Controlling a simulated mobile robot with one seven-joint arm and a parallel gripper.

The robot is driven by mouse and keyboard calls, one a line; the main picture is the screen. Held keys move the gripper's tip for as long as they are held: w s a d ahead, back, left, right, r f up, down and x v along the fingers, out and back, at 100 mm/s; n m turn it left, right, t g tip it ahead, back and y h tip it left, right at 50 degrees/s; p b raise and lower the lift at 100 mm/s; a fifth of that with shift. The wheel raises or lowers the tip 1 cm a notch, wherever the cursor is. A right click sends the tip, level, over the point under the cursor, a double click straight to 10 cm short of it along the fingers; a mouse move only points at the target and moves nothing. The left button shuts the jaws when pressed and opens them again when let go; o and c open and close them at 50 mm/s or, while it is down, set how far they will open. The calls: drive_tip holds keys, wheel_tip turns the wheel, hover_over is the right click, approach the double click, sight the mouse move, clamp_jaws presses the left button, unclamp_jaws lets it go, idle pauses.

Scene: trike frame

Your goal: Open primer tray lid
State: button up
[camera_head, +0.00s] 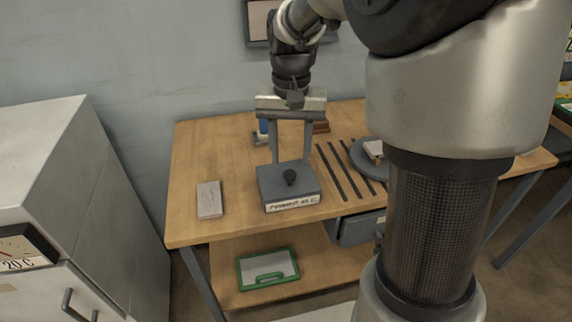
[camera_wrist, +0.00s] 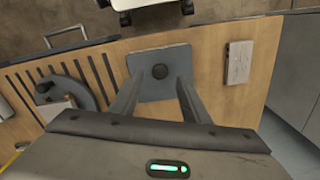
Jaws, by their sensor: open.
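The primer tray (camera_head: 271,191) is a blue-grey box on the wooden table, with a lettered white label on its front. Its lid (camera_head: 305,180) is down on it, with a dark round knob (camera_head: 290,177) in the middle. In the wrist view the lid (camera_wrist: 178,56) and knob (camera_wrist: 160,71) show from above, near the centre. My gripper (camera_head: 291,158) is open and points down over the tray, its two long fingers spread. In the wrist view my gripper (camera_wrist: 160,84) has its fingers on either side of the knob's line. The fingers look empty; the gap to the lid is hard to judge.
A pale block (camera_head: 209,199) lies left of the tray. Dark slots and a round grey turntable (camera_head: 364,166) lie right of it. Blue and red-brown items stand behind. A green-rimmed tray (camera_head: 241,272) is on the lower shelf. A grey cabinet (camera_head: 45,180) stands at left.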

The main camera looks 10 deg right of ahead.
sight(290, 173)
drive_tip(key=shift+f+b, duration=0.45)
drive_tip(key=shift+f, duration=1.8)
drive_tip(key=shift+c, duration=0.2)
clamp_jaws()
